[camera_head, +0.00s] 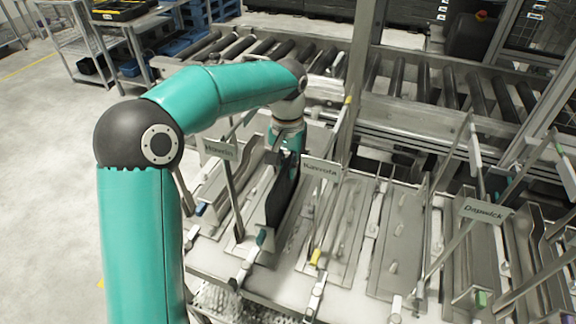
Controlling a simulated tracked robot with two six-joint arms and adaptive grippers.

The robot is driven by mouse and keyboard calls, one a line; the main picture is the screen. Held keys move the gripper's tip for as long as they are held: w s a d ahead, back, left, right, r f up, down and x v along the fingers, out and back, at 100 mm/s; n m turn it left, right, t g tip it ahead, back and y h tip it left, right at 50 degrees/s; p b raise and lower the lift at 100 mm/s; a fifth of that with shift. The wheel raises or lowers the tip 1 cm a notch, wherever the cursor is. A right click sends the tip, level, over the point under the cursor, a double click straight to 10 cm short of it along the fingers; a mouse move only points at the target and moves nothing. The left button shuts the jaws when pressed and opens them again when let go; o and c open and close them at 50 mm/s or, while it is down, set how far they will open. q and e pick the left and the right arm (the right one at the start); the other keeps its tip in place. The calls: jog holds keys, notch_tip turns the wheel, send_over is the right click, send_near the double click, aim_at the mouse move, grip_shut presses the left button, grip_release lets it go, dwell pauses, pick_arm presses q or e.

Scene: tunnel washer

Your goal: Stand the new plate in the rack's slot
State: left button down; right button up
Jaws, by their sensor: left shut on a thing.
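My left arm comes in from the left and reaches over the rack. My left gripper (284,150) points down and is shut on a dark, narrow thing, apparently the new plate (282,198), seen almost edge-on. The plate hangs upright between the signs "Kamreta" (321,169) and another at its left (220,149). Its lower end is close to the rack (262,258); I cannot tell whether it touches or sits in a slot. The fingertips are small and dark against the plate. My right gripper is not in view.
More rack bays with slanted bars stand at the right, under a sign "Dapwick" (486,210). A roller conveyor (450,88) runs behind. A grey upright post (362,80) rises behind the rack. Shelving (90,45) stands at the back left; the floor at left is clear.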

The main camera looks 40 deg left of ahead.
pick_arm(q)
jog(key=shift+f, duration=0.3)
dwell(0.5)
jog(key=c, duration=1.2)
grip_release()
jog(key=shift+r, duration=0.1)
